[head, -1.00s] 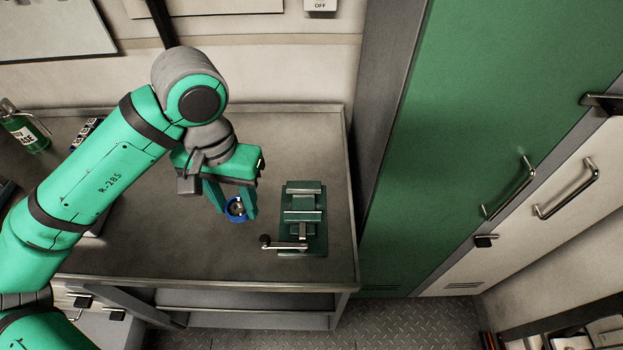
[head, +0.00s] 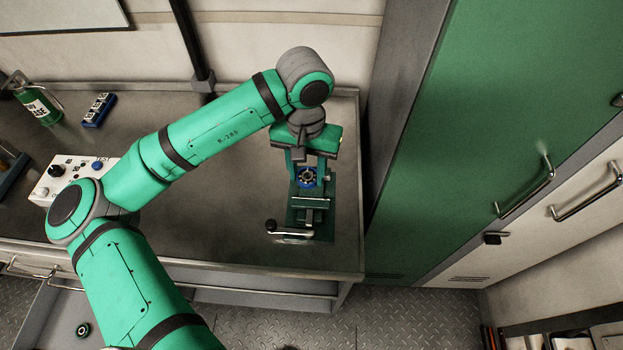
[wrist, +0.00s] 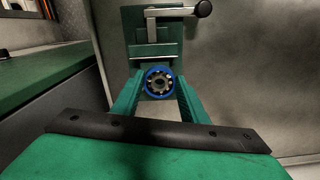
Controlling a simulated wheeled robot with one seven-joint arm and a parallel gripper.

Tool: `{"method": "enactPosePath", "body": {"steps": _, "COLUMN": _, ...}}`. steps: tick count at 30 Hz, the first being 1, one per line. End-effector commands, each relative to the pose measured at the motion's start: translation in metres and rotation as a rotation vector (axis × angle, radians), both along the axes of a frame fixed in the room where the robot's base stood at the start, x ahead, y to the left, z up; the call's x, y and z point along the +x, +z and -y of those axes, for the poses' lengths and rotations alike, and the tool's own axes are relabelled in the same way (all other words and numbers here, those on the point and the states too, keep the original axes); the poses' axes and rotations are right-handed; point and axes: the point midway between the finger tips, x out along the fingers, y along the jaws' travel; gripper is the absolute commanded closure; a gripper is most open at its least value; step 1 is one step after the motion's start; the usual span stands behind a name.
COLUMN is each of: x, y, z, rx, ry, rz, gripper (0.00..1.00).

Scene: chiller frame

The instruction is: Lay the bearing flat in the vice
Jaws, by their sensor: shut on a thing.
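The bearing (head: 308,177) is a small ring with a blue outer rim and a dark centre. My gripper (head: 307,174) is shut on it, and the wrist view shows the bearing (wrist: 159,82) between the two green fingertips. The green vice (head: 312,215) stands on the bench with its crank handle toward the front. The bearing is over the rear part of the vice, near its jaws. In the wrist view the vice (wrist: 153,50) lies just beyond the bearing. I cannot tell whether the bearing touches the vice. My gripper hides the vice's rear jaw.
The grey bench (head: 215,235) is clear left of the vice. A tall green cabinet (head: 450,140) rises close to the right of the bench.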

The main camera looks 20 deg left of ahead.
Motion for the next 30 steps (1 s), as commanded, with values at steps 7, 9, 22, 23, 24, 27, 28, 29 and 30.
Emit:
{"method": "enactPosePath", "body": {"steps": 7, "x": 0.011, "y": -0.016, "z": 0.009, "rx": 0.001, "ry": -0.002, "rz": -0.001, "gripper": 0.86}}
{"method": "enactPosePath", "body": {"steps": 9, "x": 0.010, "y": -0.027, "z": 0.008, "rx": 0.001, "ry": 0.001, "rz": -0.002, "gripper": 0.86}}
{"method": "enactPosePath", "body": {"steps": 22, "x": 0.009, "y": -0.048, "z": 0.009, "rx": -0.002, "ry": -0.001, "rz": -0.006, "gripper": 0.54}}
{"method": "enactPosePath", "body": {"steps": 23, "x": 0.009, "y": -0.048, "z": 0.009, "rx": -0.002, "ry": -0.001, "rz": -0.006, "gripper": 0.46}}
{"method": "enactPosePath", "body": {"steps": 24, "x": 0.009, "y": -0.048, "z": 0.008, "rx": -0.002, "ry": -0.001, "rz": -0.005, "gripper": 0.42}}
{"method": "enactPosePath", "body": {"steps": 27, "x": 0.009, "y": -0.047, "z": 0.008, "rx": -0.001, "ry": 0.000, "rz": -0.004, "gripper": 0.42}}
{"method": "enactPosePath", "body": {"steps": 28, "x": 0.009, "y": -0.047, "z": 0.008, "rx": -0.001, "ry": 0.001, "rz": -0.003, "gripper": 0.42}}
{"method": "enactPosePath", "body": {"steps": 29, "x": 0.009, "y": -0.047, "z": 0.007, "rx": -0.001, "ry": 0.001, "rz": -0.003, "gripper": 0.42}}
{"method": "enactPosePath", "body": {"steps": 30, "x": 0.009, "y": -0.046, "z": 0.007, "rx": -0.001, "ry": 0.001, "rz": -0.003, "gripper": 0.42}}
